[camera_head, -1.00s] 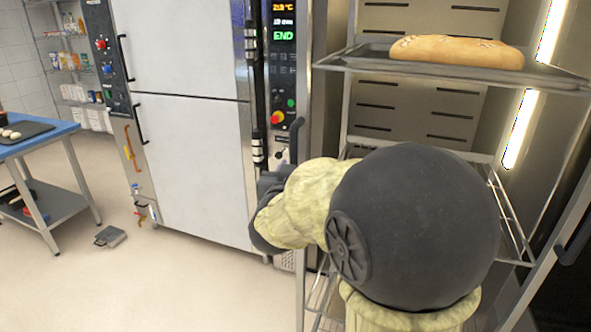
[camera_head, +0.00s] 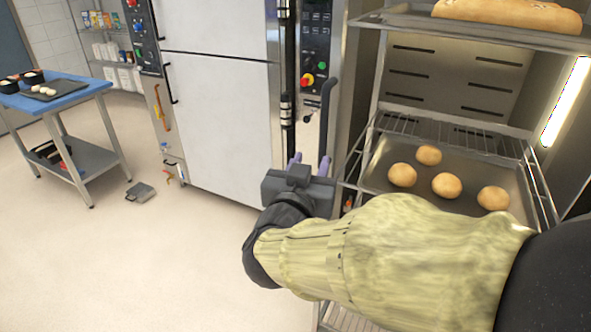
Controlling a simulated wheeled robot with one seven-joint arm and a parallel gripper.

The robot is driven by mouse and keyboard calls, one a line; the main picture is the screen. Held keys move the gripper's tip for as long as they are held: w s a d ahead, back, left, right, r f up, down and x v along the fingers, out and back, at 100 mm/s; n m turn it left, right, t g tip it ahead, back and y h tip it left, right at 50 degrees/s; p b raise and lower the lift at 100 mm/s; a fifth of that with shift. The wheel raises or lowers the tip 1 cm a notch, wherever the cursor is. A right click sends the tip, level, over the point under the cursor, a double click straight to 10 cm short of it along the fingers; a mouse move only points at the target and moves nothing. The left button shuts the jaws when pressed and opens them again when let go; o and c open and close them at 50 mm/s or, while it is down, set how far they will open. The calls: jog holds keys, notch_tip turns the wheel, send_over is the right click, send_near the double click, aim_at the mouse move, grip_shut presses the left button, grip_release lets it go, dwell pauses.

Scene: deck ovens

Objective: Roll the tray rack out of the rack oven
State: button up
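The tray rack (camera_head: 531,186) stands inside the open, lit oven chamber at the right. An upper tray (camera_head: 400,19) holds a long loaf (camera_head: 510,14). A lower tray (camera_head: 376,178) holds several round buns (camera_head: 446,185). A dark upright handle (camera_head: 326,112) shows at the rack's left front. My gripper (camera_head: 309,163) is at this handle's lower end, its two purple fingers apart. The right finger overlaps the handle in the picture; I cannot tell whether it touches. Nothing is seen held. My arm hides the rack's lower front.
The closed white oven doors (camera_head: 222,120) and a control panel (camera_head: 315,50) stand left of the chamber. A blue-topped table (camera_head: 70,90) with a tray is at the far left. A small grey object (camera_head: 140,192) lies on the floor. The front-left floor is clear.

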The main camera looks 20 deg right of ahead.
jog(key=b+v, duration=0.1)
jog(key=v, duration=0.2)
jog(key=shift+s+a, duration=0.15)
jog(key=shift+s, duration=0.1)
